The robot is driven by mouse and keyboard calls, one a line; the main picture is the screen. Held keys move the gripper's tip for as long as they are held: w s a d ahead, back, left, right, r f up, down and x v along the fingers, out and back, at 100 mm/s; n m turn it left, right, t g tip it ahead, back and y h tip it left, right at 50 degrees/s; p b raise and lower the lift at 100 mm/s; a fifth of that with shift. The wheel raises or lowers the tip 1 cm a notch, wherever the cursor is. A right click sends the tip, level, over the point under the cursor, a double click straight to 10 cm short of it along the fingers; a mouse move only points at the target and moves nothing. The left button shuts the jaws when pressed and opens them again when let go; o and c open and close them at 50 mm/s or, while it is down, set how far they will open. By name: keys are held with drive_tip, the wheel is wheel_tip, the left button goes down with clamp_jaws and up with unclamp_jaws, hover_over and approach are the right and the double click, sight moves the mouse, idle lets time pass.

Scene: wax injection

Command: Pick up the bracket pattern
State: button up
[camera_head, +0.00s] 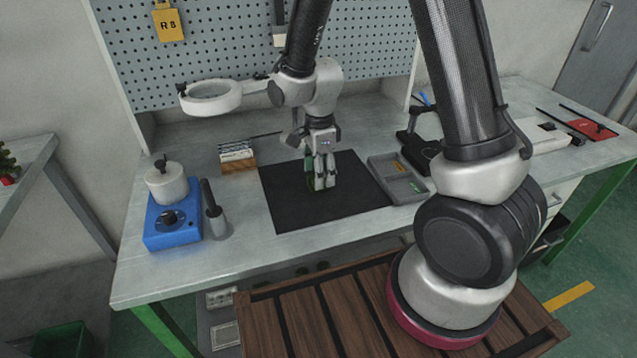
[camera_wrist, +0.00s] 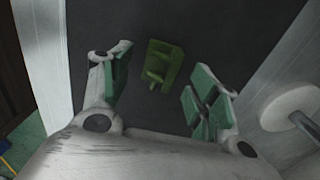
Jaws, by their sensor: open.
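The bracket pattern (camera_wrist: 163,64) is a small green piece with a raised part. In the wrist view it lies on the black mat (camera_wrist: 215,25), a little beyond my fingertips and between their lines. My gripper (camera_wrist: 158,88) is open, with green pads on both fingers, and nothing is between them. In the head view my gripper (camera_head: 321,180) points down, low over the middle of the black mat (camera_head: 285,212). There the pattern is mostly hidden by the fingers; only a bit of green shows at their left side.
A blue wax pot (camera_head: 172,226) and a dark-handled tool in a grey holder (camera_head: 217,222) stand left of the mat. A grey tray (camera_head: 397,184) lies to the right. A card rack (camera_head: 238,158) stands at the back left, below a white ring lamp (camera_head: 211,97). The mat's front is clear.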

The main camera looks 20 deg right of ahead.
wheel_tip(320, 180, down, 2)
drive_tip(key=shift+f, duration=0.2)
drive_tip(key=c, duration=1)
